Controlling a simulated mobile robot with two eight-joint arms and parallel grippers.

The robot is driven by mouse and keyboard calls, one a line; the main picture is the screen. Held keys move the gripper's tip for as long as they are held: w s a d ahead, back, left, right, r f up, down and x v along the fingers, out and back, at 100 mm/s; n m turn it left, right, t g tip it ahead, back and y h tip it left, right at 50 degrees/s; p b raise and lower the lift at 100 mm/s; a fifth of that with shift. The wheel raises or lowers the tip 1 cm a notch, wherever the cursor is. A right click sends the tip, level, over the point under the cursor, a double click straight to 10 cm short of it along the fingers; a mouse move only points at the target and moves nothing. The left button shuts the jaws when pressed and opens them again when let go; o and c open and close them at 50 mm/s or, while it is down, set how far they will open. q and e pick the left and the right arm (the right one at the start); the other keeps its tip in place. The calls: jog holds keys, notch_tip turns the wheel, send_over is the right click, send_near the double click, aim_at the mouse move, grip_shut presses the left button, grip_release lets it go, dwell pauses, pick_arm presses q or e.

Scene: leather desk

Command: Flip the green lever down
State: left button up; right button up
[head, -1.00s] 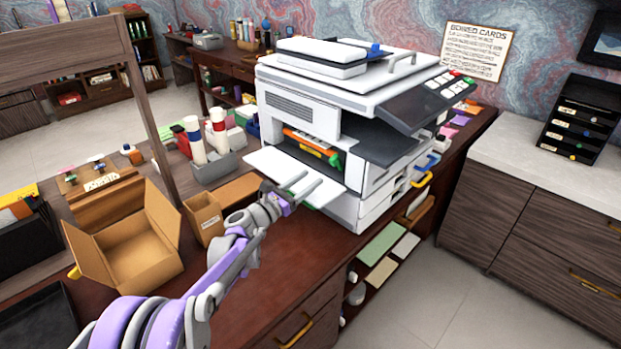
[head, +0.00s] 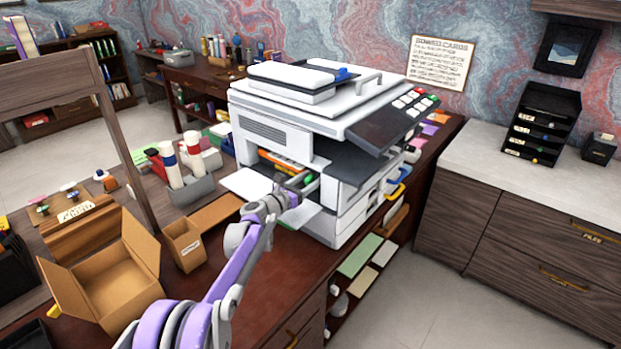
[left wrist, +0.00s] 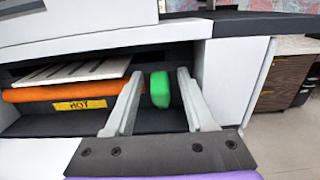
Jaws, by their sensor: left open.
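The green lever (left wrist: 159,89) is a small rounded block inside the open bay of the white printer (head: 285,128). In the left wrist view it shows between the two fingers of my left gripper (left wrist: 158,95), which is open. The lever appears upright, and I cannot tell whether a finger touches it. In the head view my left gripper (head: 297,186) reaches into the front of the bay, and a bit of the green lever (head: 308,179) shows by the fingertips. My right gripper is not in view.
An orange roller (left wrist: 60,92) with a yellow "HOT" label (left wrist: 80,105) lies left of the lever in the bay. The printer's flap (head: 248,183) is folded down below the bay. Open cardboard boxes (head: 110,275) stand on the desk at left.

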pick_arm(q)
jog(key=shift+w+d, duration=0.1)
jog(key=shift+w, duration=0.05)
grip_shut()
dwell(1.4)
